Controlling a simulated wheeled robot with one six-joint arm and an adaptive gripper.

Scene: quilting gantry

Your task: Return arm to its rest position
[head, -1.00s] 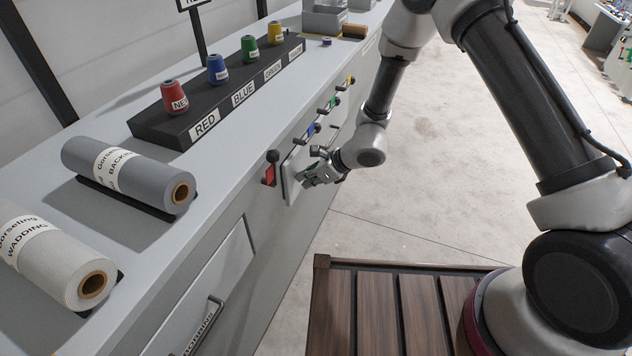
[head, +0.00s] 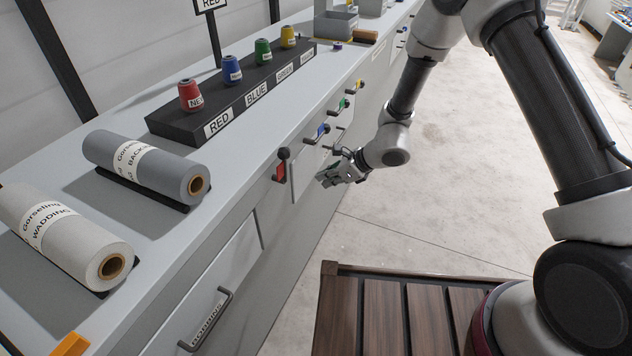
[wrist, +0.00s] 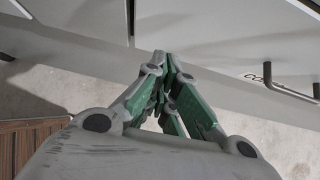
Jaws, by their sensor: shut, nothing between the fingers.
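My gripper (head: 328,179) is shut and empty in the head view, in front of the grey cabinet face (head: 268,232), just right of the red lever (head: 281,165). In the wrist view my gripper (wrist: 165,56) shows its green-sided fingers closed together, with nothing between them. A gap to the cabinet front seems to show, but its size is hard to tell. My arm reaches down from the upper right of the head view.
Blue (head: 318,134), green (head: 341,104) and yellow levers line the cabinet front. Drawer handles (head: 208,322) stick out. Thread cones stand on a black rack (head: 172,127). Grey (head: 148,164) and white rolls (head: 62,236) lie on the counter. Floor (head: 440,190) right of the cabinet is clear.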

